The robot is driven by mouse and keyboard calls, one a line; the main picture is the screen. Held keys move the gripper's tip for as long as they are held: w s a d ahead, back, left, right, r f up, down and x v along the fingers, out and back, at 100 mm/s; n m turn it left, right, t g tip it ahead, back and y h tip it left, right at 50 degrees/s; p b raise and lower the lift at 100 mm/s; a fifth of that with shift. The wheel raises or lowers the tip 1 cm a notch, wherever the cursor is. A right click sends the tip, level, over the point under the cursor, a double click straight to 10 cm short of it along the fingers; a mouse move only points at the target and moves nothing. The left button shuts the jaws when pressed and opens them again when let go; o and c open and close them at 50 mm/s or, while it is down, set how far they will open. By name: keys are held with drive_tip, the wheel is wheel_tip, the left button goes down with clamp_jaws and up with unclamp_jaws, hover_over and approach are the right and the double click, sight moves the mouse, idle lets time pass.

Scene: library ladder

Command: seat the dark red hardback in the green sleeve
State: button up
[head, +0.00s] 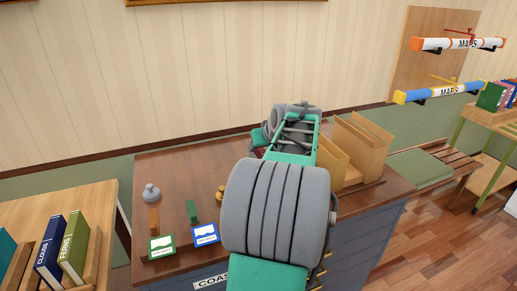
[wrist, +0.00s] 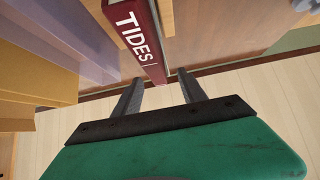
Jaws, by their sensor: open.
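The dark red hardback (wrist: 140,40) stands out in the wrist view by its spine, lettered TIDES in white. In the head view only a small patch of dark red (head: 260,152) shows beside my arm. My gripper (wrist: 159,76) is open, its two fingertips on either side of the near end of the spine. I see no clear contact between fingers and book. I cannot pick out the green sleeve with certainty; a small upright dark green piece (head: 192,211) stands on the cabinet top in the head view. My arm hides the middle of the cabinet.
Tan wooden holders (head: 362,147) stand right of my arm on the brown cabinet top (head: 172,173). Green-framed (head: 161,247) and blue-framed (head: 205,234) cards stand along its front. A grey knobbed object (head: 151,192) sits at left. Books (head: 73,246) stand on a table at lower left.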

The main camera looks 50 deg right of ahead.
drive_tip(key=v, duration=0.4)
drive_tip(key=shift+r, duration=0.15)
drive_tip(key=w+a+f+n+g+y+p, duration=0.1)
drive_tip(key=w+a+f+n+y, duration=0.15)
drive_tip(key=a, duration=1.15)
drive_tip(key=w+a+f+n+g+y, duration=0.15)
drive_tip(key=w+a, duration=0.25)
drive_tip(key=a, duration=1)
drive_tip(key=s+a+f+n, duration=0.1)
drive_tip(key=s+a+f, duration=0.1)
drive_tip(key=a, duration=0.4)
drive_tip(key=s+a+f+g+p, duration=0.1)
drive_tip(key=s+a+f, duration=0.2)
drive_tip(key=s+a, duration=0.2)
drive_tip(key=s+a+f+n+g, duration=0.1)
drive_tip(key=s+a+f, duration=0.2)
drive_tip(key=a, duration=0.4)
drive_tip(key=shift+s+n+y, duration=0.3)
drive_tip(key=shift+s, duration=0.35)
drive_tip(key=shift+a, duration=0.15)
